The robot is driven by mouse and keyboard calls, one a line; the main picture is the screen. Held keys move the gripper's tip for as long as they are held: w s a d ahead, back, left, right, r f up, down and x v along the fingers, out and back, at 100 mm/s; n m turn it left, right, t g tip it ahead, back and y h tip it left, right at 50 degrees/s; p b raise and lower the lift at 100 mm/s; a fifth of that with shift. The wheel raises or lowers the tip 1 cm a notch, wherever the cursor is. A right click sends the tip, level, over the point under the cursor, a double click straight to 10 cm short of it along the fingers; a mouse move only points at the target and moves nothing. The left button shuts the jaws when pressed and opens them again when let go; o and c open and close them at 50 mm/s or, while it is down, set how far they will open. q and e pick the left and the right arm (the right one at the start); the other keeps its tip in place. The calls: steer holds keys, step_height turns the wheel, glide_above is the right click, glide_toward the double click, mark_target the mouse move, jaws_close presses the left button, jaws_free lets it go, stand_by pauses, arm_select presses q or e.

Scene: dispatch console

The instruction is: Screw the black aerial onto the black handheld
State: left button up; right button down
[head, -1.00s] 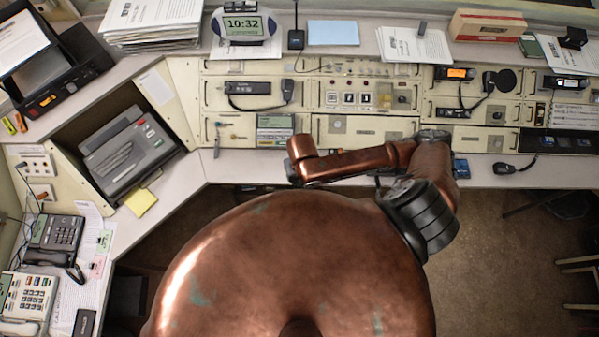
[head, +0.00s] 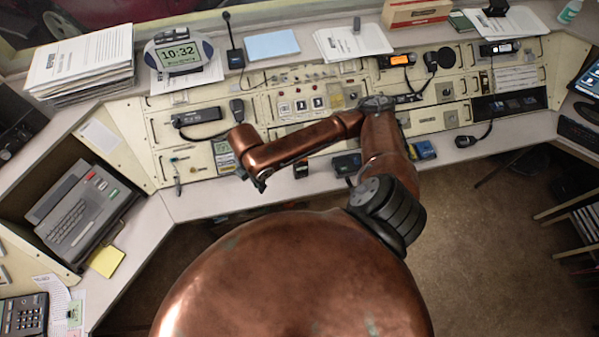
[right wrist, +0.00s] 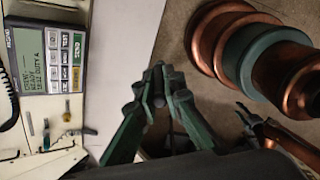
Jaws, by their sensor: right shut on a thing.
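My right gripper (head: 258,182) is at the end of the copper arm in the head view, over the front edge of the desk. In the right wrist view its green fingers (right wrist: 160,85) are close together, shut on a thin dark thing. It appears to be the black aerial, but the fingers hide most of it. I cannot make out the black handheld with certainty. A small dark object (head: 303,170) and a dark boxy object (head: 347,163) are on the desk front, to the right of the gripper.
The console panel (head: 165,155) runs behind my arm, with a corded microphone (head: 237,108) on it. A desk clock (head: 178,54) and papers (head: 352,40) stand on the upper shelf. A grey keyed display unit (right wrist: 47,60) is left of the fingers. The desk strip (head: 195,202) at left is bare.

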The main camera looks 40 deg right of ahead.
arm_select(q)
steer(key=f+b, duration=0.4)
steer(key=f, duration=0.1)
steer(key=shift+s+f+b, duration=0.15)
steer(key=shift+s+b, duration=0.15)
steer(key=shift+b, duration=0.1)
arm_select(e)
steer(key=w+r+m, duration=0.4)
steer(key=r+m, duration=0.2)
steer(key=m, duration=1.2)
steer(key=shift+r, duration=0.2)
arm_select(q)
steer(key=shift+c, duration=0.3)
arm_select(e)
steer(key=shift+d, duration=0.1)
